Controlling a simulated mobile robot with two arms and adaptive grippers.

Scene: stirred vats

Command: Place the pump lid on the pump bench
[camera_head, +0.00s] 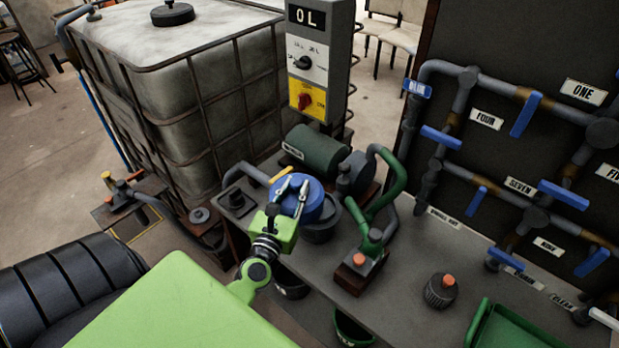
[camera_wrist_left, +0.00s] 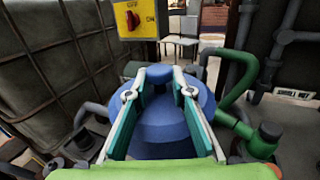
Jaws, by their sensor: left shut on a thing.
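The blue round pump lid (camera_head: 316,203) is over a dark grey pump pot (camera_head: 321,233) at the back left of the grey pump bench (camera_head: 405,295). My left gripper (camera_head: 292,186) is shut on the lid from above. In the left wrist view the lid (camera_wrist_left: 160,132) fills the space between the two fingers (camera_wrist_left: 159,76). I cannot tell whether the lid touches the pot's rim. My right gripper is not in view.
A green motor (camera_head: 316,151) and green pipe (camera_head: 389,190) stand close behind and right. A dark knob with an orange top (camera_head: 441,290) and a green tray (camera_head: 505,330) are on the bench's right. Bare bench lies between them. A caged tank (camera_head: 165,80) stands left.

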